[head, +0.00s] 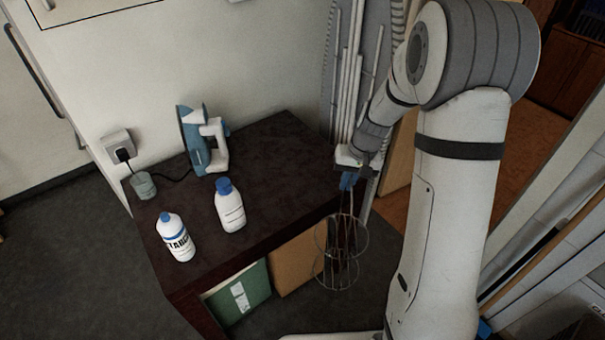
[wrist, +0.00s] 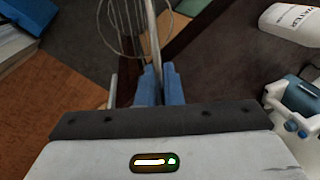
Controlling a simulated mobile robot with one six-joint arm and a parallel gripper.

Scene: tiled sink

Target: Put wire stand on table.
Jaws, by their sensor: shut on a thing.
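My gripper (head: 348,181) is shut on the wire stand (head: 341,238), a thin metal frame with round rings. It hangs below the gripper in front of the table's right end, beyond the edge in the head view. In the wrist view the blue fingertips of my gripper (wrist: 159,84) close on the stand's rod, and the wire stand (wrist: 137,28) shows its rings past them. The dark table (head: 262,160) is left of the gripper. The lower part of the stand overlaps the table's front side in the picture; I cannot tell the gap.
On the table are a white bottle with a blue cap (head: 230,206), a labelled bottle (head: 177,238), a blue-white iron (head: 203,140) and a small glass (head: 143,185). The table's right and middle top is clear. A green box (head: 240,292) and cardboard (head: 298,262) are under it.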

